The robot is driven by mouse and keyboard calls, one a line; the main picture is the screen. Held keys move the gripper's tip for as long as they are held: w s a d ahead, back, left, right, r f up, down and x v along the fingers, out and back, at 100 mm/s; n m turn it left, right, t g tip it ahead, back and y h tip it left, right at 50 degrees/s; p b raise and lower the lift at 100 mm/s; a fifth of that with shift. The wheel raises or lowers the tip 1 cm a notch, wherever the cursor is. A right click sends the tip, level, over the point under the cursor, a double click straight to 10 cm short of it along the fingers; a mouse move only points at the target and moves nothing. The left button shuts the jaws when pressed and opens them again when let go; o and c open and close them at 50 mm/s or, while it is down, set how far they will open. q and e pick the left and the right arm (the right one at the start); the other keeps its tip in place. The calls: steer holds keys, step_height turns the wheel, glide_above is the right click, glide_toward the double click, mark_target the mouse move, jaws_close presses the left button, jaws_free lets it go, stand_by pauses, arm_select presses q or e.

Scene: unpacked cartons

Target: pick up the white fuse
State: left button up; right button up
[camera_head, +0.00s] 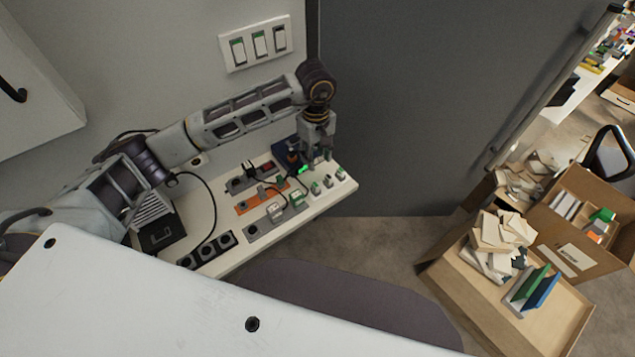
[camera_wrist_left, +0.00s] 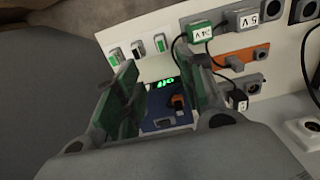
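I cannot tell which, if any, is the white fuse. My left gripper (camera_head: 318,158) points down at the panel's far right, close to this row. Its fingers (camera_wrist_left: 162,72) are apart with nothing held between them. Beyond and below them lies a dark blue device (camera_wrist_left: 166,112) with a lit green display. My right gripper is not in view.
The white panel (camera_head: 345,186) also carries an orange strip (camera_head: 255,203), grey-white labelled blocks, black sockets (camera_head: 208,249) and loose black cables. A wall with a triple switch (camera_head: 258,42) stands behind. Cartons (camera_head: 586,205) stand far right.

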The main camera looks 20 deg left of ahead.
arm_select(q)
steer(key=b, duration=0.3)
glide_above(316, 185)
step_height(316, 185, down, 7)
steer(key=shift+r, duration=0.2)
steer(key=shift+f+b, duration=0.3)
steer(key=shift+f, duration=0.65)
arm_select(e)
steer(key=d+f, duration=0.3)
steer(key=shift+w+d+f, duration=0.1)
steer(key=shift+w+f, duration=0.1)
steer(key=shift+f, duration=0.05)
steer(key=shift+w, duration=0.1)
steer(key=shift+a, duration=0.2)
